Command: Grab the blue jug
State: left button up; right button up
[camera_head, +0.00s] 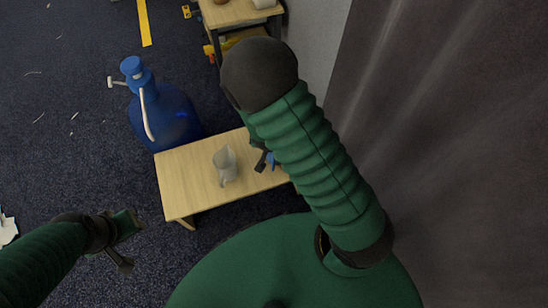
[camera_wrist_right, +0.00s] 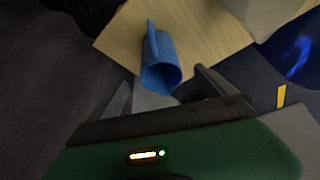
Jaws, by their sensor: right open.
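The blue jug (camera_wrist_right: 160,62) lies in the right wrist view with its round open mouth facing the camera, over the light wooden table (camera_wrist_right: 214,38). In the head view only a small blue bit of it (camera_head: 274,160) shows beside my right arm, which hides the rest. My right gripper (camera_wrist_right: 163,88) is open, its two fingers apart on either side below the jug's mouth; it holds nothing. Whether a finger touches the jug cannot be told. My left gripper (camera_head: 124,244) is open and empty, left of the table and away from it.
A pale grey pitcher (camera_head: 226,166) stands mid-table, left of my right gripper. A large blue water bottle (camera_head: 165,115) with a pump stands on the floor behind the table's left end. Another small wooden table (camera_head: 232,12) is farther back. A grey curtain or wall (camera_head: 450,130) bounds the right.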

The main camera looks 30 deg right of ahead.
jog(key=b+x, duration=0.2)
jog(key=x, duration=0.1)
jog(key=b+x, duration=0.2)
jog(key=x, duration=0.2)
jog(key=shift+s+d+f, duration=0.15)
jog(key=shift+d+f, duration=0.05)
jog(key=shift+d, duration=0.1)
jog(key=shift+a+f, duration=0.1)
jog(key=shift+f, duration=0.05)
jog(key=shift+a+r, duration=0.35)
jog(key=shift+d+f, duration=0.1)
jog(key=shift+d, duration=0.2)
jog(key=c, duration=0.9)
pick_arm(q)
jog(key=f, duration=0.4)
jog(key=shift+d+f, duration=0.3)
jog(key=shift+d, duration=0.1)
pick_arm(e)
jog(key=shift+a, duration=0.1)
jog(key=c, duration=1)
pick_arm(q)
jog(key=shift+r, duration=0.15)
pick_arm(e)
jog(key=shift+c, duration=0.2)
